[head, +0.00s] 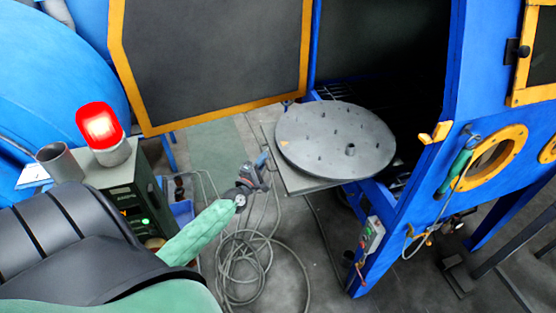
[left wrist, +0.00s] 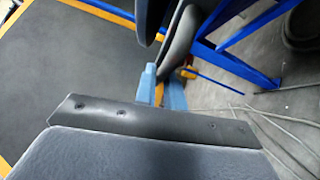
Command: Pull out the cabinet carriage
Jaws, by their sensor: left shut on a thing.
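The cabinet carriage (head: 294,184) is a flat grey plate carrying a round, studded grey turntable (head: 335,140). It sticks out of the front opening of the blue cabinet (head: 405,200). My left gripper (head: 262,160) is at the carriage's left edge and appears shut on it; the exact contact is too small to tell. In the left wrist view, the blue fingertips of my left gripper (left wrist: 161,90) are close together near a dark grey edge, and the grip is partly hidden. My right gripper is not in view.
The cabinet door (head: 215,60), grey with an orange frame, stands open at upper left. A coiled hose (head: 240,255) lies on the floor. A green-handled tool (head: 455,172) hangs on the cabinet.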

